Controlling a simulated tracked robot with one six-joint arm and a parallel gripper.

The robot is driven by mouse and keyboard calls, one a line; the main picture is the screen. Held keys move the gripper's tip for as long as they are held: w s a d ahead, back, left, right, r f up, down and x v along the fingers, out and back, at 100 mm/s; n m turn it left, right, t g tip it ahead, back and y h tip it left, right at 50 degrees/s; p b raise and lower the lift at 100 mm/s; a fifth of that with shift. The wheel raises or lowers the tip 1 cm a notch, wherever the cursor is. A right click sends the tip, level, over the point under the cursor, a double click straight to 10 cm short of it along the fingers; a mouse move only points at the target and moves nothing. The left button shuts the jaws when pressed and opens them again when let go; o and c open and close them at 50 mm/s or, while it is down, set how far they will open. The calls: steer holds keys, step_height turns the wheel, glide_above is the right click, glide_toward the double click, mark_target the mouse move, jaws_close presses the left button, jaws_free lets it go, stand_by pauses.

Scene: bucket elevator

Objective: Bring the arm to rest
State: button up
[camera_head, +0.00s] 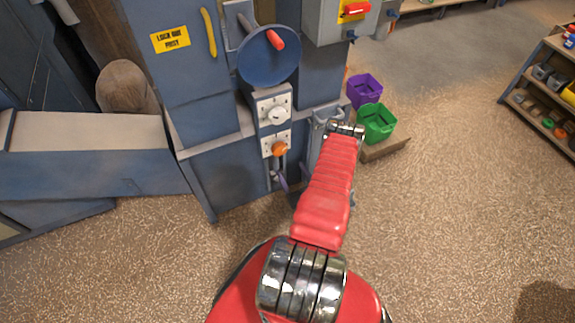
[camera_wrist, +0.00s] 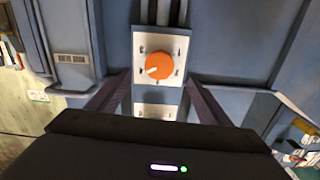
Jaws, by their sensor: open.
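My red arm (camera_head: 325,195) reaches forward from my base toward the blue machine cabinet (camera_head: 210,105), its elbow end beside the cabinet's right side. My gripper (camera_wrist: 157,80) shows in the wrist view with its two dark purple fingers spread apart and nothing between them. Past the fingers is a white plate with an orange dial (camera_wrist: 152,65); the gap between fingertips and dial is hard to judge. The orange dial also shows in the head view (camera_head: 279,149), below a white dial (camera_head: 277,115). The gripper cannot be made out clearly in the head view.
Purple (camera_head: 364,91) and green (camera_head: 377,123) bins stand right of the cabinet. Shelves (camera_head: 545,95) stand far right. The floor at front right is clear.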

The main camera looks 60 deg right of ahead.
steer(key=shift+s+a, duration=0.4)
steer(key=shift+s, duration=0.2)
